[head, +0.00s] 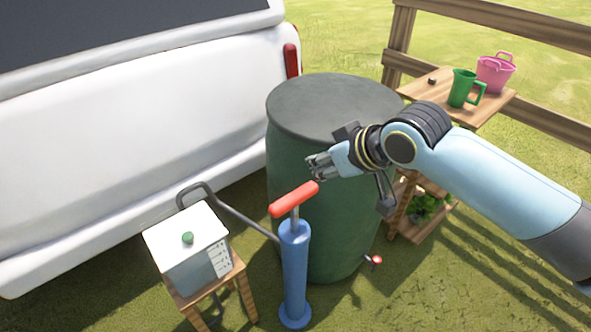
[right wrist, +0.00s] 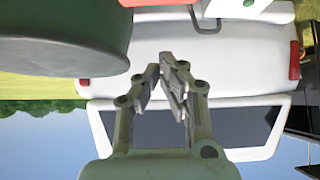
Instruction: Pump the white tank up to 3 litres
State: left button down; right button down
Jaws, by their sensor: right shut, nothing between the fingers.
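The white tank (head: 190,255) is a box with a white lid, a green knob and a marked scale on its side, standing on a small wooden stool. I cannot read its level. The blue pump (head: 295,275) stands upright on the grass to its right, with a red handle (head: 294,199) on top. A dark hose (head: 235,215) runs between pump and tank. My right gripper (head: 313,166) is shut and empty, just above and right of the handle, apart from it. In the right wrist view its fingertips (right wrist: 167,72) meet. My left gripper is not in view.
A green barrel (head: 325,190) with a grey lid stands close behind the pump; its small red tap (head: 376,260) sticks out low. A wooden table (head: 500,108) holds a green jug (head: 464,88) and a pink bucket (head: 495,72). A white vehicle (head: 120,130) stands behind.

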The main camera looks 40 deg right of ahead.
jog(key=shift+w+f, duration=0.1)
jog(key=b, duration=0.2)
send_over(297, 196)
notch_tip(297, 196, down, 7)
jog(key=shift+a, duration=0.1)
notch_tip(297, 196, down, 3)
jog(key=shift+r, duration=0.2)
jog(key=shift+f, duration=0.75)
notch_tip(297, 196, down, 10)
jog(key=b, duration=0.6)
jog(key=shift+r, duration=0.1)
jog(key=shift+s, duration=0.2)
